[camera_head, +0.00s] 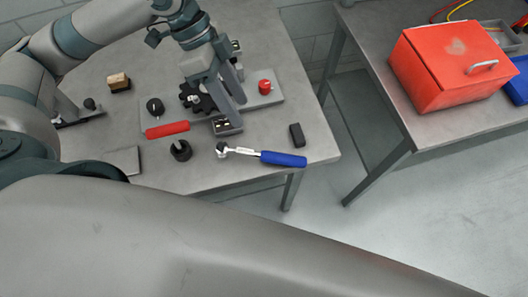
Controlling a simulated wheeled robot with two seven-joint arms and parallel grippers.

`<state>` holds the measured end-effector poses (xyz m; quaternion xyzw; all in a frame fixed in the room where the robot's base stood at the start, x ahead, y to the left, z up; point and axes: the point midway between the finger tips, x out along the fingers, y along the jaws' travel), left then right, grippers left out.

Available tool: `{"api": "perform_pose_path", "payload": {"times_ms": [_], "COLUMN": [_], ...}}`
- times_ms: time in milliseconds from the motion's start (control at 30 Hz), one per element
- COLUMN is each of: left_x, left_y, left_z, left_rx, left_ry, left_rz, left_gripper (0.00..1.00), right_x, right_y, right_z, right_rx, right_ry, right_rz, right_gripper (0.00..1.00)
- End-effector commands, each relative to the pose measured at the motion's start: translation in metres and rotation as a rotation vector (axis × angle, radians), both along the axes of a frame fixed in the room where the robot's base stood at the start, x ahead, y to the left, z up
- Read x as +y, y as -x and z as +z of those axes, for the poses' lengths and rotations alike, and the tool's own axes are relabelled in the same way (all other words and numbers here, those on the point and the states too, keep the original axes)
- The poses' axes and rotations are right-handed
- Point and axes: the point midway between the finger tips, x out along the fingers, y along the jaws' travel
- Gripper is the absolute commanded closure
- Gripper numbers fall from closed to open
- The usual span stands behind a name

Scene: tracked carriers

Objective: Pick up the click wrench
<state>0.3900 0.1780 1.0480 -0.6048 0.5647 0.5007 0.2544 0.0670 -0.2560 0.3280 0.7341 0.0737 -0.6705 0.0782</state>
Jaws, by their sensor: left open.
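The click wrench (283,158) lies on the grey table near its front right edge. It has a blue handle pointing right, a silver shaft and a dark ratchet head at its left end. My left gripper (229,122) is open and hangs over the table, behind the wrench and to the left of its handle. Its fingers point down and appear apart from the wrench. How high the fingertips are above the table is hard to tell. My right gripper does not show.
Around the wrench are a red-handled tool (167,130), a black knob-like part (181,151) and a small black block (297,135). A red cylinder (264,87) stands on a grey plate behind. A second table on the right bears a red toolbox (444,68). Floor separates the tables.

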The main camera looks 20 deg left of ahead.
Motion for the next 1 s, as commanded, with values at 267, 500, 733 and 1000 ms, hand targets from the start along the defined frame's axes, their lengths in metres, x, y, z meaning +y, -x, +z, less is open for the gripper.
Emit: {"api": "perform_pose_path", "payload": {"times_ms": [267, 500, 733, 1000], "left_x": [-0.021, -0.038, -0.046, -0.046], "left_y": [0.008, 0.014, 0.015, 0.015], "left_z": [-0.041, -0.077, -0.094, -0.095], "left_rx": [0.006, 0.004, 0.0, 0.0], "left_ry": [0.002, 0.001, 0.001, 0.0], "left_rz": [-0.001, -0.001, -0.001, -0.001], "left_gripper": [0.55, 0.55, 0.55, 0.55], "right_x": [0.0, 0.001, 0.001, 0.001], "right_y": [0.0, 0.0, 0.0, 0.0], "right_z": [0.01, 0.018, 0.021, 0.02], "right_rx": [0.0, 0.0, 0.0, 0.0], "right_ry": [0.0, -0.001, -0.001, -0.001], "right_rz": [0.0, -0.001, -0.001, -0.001], "right_gripper": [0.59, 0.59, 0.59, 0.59]}}
